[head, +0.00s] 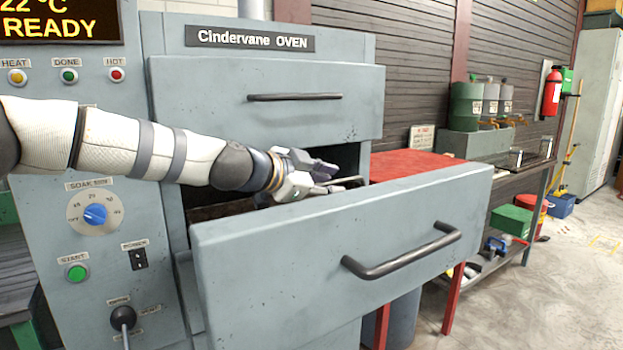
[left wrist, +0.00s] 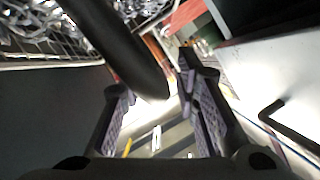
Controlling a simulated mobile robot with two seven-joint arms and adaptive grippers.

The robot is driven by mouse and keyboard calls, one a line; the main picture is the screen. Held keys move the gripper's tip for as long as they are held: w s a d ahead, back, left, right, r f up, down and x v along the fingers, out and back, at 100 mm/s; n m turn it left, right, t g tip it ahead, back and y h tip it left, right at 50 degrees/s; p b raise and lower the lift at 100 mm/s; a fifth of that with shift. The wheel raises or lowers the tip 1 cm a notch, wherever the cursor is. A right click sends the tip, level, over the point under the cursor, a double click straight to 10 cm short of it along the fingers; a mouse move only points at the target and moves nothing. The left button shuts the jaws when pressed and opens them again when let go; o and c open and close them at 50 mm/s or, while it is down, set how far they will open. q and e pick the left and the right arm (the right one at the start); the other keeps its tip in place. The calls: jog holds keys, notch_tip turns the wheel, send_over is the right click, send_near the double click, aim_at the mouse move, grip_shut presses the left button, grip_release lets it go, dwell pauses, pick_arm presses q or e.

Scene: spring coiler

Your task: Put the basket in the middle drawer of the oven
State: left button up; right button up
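The oven's upper drawer (head: 270,100) is shut. The drawer below it (head: 340,245), apparently the middle one, is pulled out. My left gripper (head: 328,177) is over this open drawer, behind its front panel. In the left wrist view a wire-mesh basket (left wrist: 60,62) holding shiny metal coils shows at the upper left. A thick black curved bar (left wrist: 125,50), probably the basket's handle, reaches between my left fingers. The fingers are apart, with gaps beside the bar. In the head view the drawer front and my gripper hide most of the basket. My right gripper is not in view.
The open drawer's front panel, with its black handle (head: 400,258), juts toward me. A red table (head: 405,163) stands just behind and to the right. The control panel with a blue dial (head: 95,214) is at left.

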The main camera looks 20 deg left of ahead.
pick_arm(q)
jog(key=p+v, duration=0.2)
jog(key=v, duration=0.9)
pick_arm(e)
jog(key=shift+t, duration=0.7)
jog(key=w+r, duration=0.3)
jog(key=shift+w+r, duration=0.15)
pick_arm(q)
jog(key=shift+s, duration=0.1)
